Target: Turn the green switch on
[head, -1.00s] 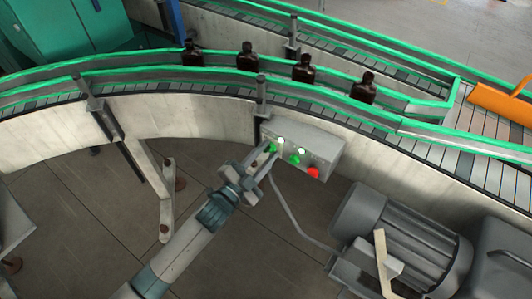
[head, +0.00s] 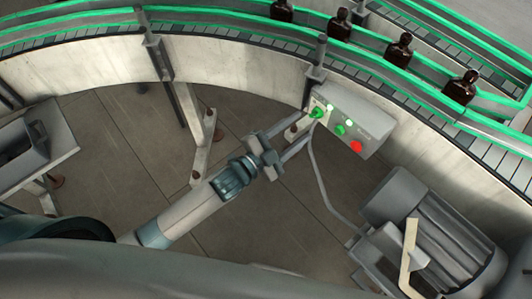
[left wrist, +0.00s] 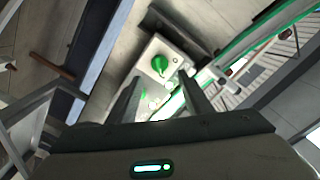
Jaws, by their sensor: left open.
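A grey control box (head: 369,133) is fixed to the conveyor's side wall. On it are a green switch knob (head: 316,113) at its left end, another green control (head: 340,130) beside it, and a red button (head: 356,147). Small pale lamps sit above the green controls. My left gripper (head: 301,128) is open and empty, with its fingertips just short of the left green knob. In the left wrist view, the green knob (left wrist: 160,65) lies beyond and between the two fingertips (left wrist: 160,80), apparently untouched. My right gripper is not in view.
A curved conveyor with green rails (head: 225,27) runs behind the box, carrying several amber bottles (head: 399,52). A grey motor (head: 430,235) stands at the lower right, and a thin cable (head: 320,180) hangs below the box. The floor (head: 260,210) beneath is mostly clear.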

